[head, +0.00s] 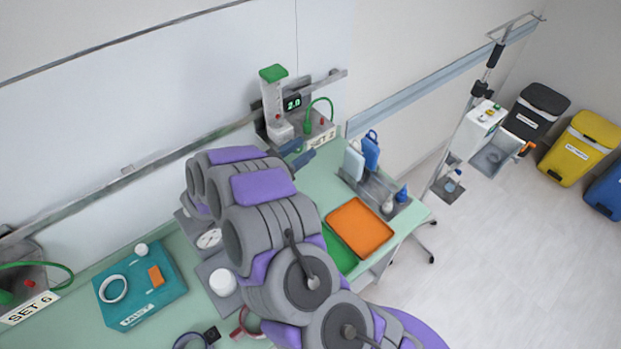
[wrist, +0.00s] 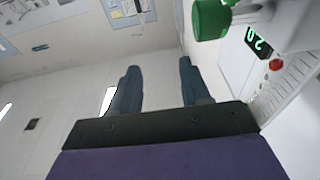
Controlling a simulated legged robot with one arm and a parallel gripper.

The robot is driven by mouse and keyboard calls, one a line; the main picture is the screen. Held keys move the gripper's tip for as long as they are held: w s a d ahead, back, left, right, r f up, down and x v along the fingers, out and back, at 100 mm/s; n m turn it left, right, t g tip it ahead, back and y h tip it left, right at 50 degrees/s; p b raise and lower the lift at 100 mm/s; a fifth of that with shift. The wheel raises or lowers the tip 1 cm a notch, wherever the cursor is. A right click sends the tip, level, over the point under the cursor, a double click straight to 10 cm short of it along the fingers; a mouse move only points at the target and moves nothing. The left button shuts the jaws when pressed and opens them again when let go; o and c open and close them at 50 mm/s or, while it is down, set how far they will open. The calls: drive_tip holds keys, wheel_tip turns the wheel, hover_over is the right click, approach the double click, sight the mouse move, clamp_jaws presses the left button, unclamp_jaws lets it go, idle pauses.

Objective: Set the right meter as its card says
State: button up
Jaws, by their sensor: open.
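The right meter (head: 272,100) is on the wall rail, a clear upright tube with a green cap on top. Its lit display (head: 293,103) reads 2.0. Its card (head: 322,138) starts with "SET"; the number looks like 2 but is small. My gripper (head: 299,155) is in front of and just below this meter, its blue-grey fingers apart and empty. In the wrist view, my gripper (wrist: 158,80) is open with nothing between the fingers. A green knob (wrist: 210,18) and the display (wrist: 257,42) are to its upper right, apart from the fingers.
The left meter's card (head: 30,307) reads SET 6. The green counter (head: 325,180) holds a teal tray (head: 140,308), an orange tray (head: 360,228) and bottles (head: 371,150). A drip stand (head: 480,90) and bins (head: 578,147) stand right. My arm hides the middle counter.

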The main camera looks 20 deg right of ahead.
drive_tip(key=s, duration=1)
drive_tip(key=shift+s+r, duration=0.35)
drive_tip(key=shift+r, duration=0.1)
idle(1.7)
drive_tip(key=w+a+f+n+t+y+b, duration=0.2)
drive_tip(key=w+a+f+t+y, duration=0.15)
drive_tip(key=w+a+y, duration=0.65)
drive_tip(key=s+a+r+n+g+y+b, duration=0.25)
drive_tip(key=a+r+n+y, duration=0.45)
drive_tip(key=y, duration=0.5)
drive_tip(key=s+d+f+n+g+h+b, duration=0.1)
drive_tip(key=s+d+g, duration=0.2)
drive_tip(key=s, duration=0.9)
drive_tip(key=s+d+f+n+g+h+b, duration=0.1)
drive_tip(key=s+d+f+n+g+b, duration=0.1)
drive_tip(key=s+d, duration=0.6)
drive_tip(key=s+d+f+n+g+h+b, duration=0.1)
drive_tip(key=s+d+g, duration=0.4)
drive_tip(key=s, duration=1.1)
drive_tip(key=shift+s+d+f+n+b, duration=0.2)
drive_tip(key=shift+d+f+n+b, duration=0.1)
drive_tip(key=shift+d+b, duration=0.3)
